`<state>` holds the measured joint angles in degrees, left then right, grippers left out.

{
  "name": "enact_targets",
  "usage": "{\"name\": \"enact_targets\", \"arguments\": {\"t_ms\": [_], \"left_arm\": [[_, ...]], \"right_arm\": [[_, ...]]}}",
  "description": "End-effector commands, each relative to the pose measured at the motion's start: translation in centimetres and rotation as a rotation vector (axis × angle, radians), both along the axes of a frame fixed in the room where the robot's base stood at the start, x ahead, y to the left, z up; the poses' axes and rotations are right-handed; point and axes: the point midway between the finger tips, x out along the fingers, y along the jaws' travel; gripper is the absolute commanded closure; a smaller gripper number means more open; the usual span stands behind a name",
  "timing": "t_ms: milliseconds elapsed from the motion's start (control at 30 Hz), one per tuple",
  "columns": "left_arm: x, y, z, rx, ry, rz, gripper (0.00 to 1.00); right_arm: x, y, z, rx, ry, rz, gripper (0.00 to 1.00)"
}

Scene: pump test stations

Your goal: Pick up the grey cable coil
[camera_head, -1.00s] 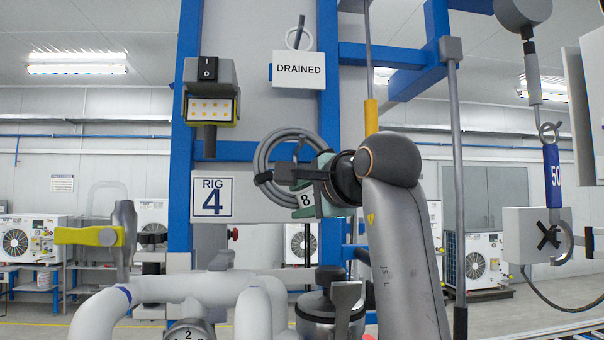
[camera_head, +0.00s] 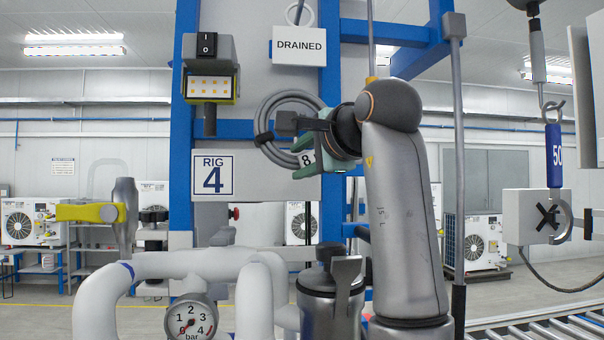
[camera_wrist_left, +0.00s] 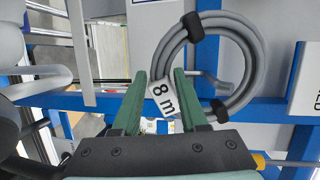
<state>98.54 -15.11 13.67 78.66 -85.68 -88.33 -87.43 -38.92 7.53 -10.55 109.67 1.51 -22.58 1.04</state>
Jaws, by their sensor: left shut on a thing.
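The grey cable coil (camera_head: 284,98) is a round bundle with black ties, in front of the blue frame above the RIG 4 sign. It also shows in the left wrist view (camera_wrist_left: 232,24). My left gripper (camera_head: 308,148) has green fingers and is shut on the coil at its white "8 m" tag (camera_wrist_left: 164,95). The tag sits between the fingers in the left wrist view. A grey bent peg (camera_wrist_left: 208,76) shows through the ring; I cannot tell whether the coil still touches it. My right gripper is not in view.
The RIG 4 sign (camera_head: 213,175) is just below left of the coil. A switch box (camera_head: 209,85) and the DRAINED sign (camera_head: 299,45) hang close by.

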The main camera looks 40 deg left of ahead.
Motion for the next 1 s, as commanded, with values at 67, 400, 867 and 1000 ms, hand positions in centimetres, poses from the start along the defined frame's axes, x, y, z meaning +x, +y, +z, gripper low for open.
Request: {"name": "enact_targets", "arguments": {"t_ms": [67, 400, 867, 1000], "left_arm": [[-0.5, -1.0, 1.9, 0.009, -0.007, -0.001, 1.00], [-2.1, -5.1, 6.8, 0.007, -0.005, 0.000, 1.00], [-4.7, -12.2, 9.9, 0.005, -0.003, 0.000, 1.00], [-4.9, -12.9, 10.2, 0.004, -0.003, 0.001, 1.00]], "right_arm": [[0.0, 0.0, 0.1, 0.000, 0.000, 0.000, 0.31], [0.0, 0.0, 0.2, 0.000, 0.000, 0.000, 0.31], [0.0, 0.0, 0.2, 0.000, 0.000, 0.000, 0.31], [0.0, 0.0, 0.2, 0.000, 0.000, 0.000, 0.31]]}}
